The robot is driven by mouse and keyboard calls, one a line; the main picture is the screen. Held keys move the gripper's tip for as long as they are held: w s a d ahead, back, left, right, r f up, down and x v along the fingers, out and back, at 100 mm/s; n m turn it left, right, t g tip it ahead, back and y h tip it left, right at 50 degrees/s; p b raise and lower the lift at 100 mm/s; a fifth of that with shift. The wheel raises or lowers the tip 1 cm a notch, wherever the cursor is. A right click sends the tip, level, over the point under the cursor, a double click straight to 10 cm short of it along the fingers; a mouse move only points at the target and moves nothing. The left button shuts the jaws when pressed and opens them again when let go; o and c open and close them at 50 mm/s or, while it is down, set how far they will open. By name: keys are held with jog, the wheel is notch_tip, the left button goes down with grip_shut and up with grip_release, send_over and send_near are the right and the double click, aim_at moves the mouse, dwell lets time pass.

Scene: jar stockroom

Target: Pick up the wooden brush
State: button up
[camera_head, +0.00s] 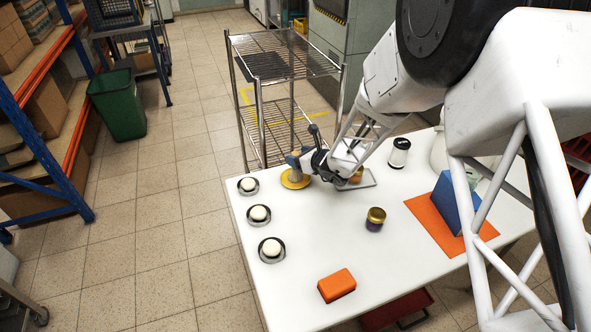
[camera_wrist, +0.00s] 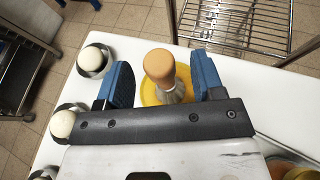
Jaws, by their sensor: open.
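The wooden brush (camera_wrist: 160,66) stands roughly upright on a yellow dish (camera_head: 296,180) near the table's far left edge. Its tan rounded wooden end points up, with a paler, greyish part below. My gripper (camera_wrist: 163,72) is open, with one blue finger on each side of the brush. A gap shows between the brush and each finger in the wrist view. In the head view my gripper (camera_head: 301,160) is low over the dish and mostly hides the brush. The yellow dish also shows in the wrist view (camera_wrist: 148,94).
Three small dark dishes with white round things, one of them here (camera_head: 258,214), line the left table edge. A gold-lidded jar (camera_head: 375,219), orange block (camera_head: 336,285), blue upright block (camera_head: 446,203) on an orange mat (camera_head: 424,210) and dark-lidded white jar (camera_head: 399,153) stand rightward. A wire rack (camera_head: 259,109) adjoins the far edge.

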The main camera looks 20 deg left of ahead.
jog(key=shift+f+x, duration=0.2)
jog(key=shift+x, duration=1.65)
jog(key=shift+c, duration=0.4)
grip_shut()
jog(key=shift+r, duration=0.1)
jog(key=shift+r, duration=0.75)
notch_tip(320, 180, up, 2)
jog(key=shift+s, duration=0.1)
jog(key=s+d+r, duration=0.1)
jog(key=s+d, duration=0.8)
jog(key=s, duration=0.3)
jog(key=shift+s+d, duration=0.3)
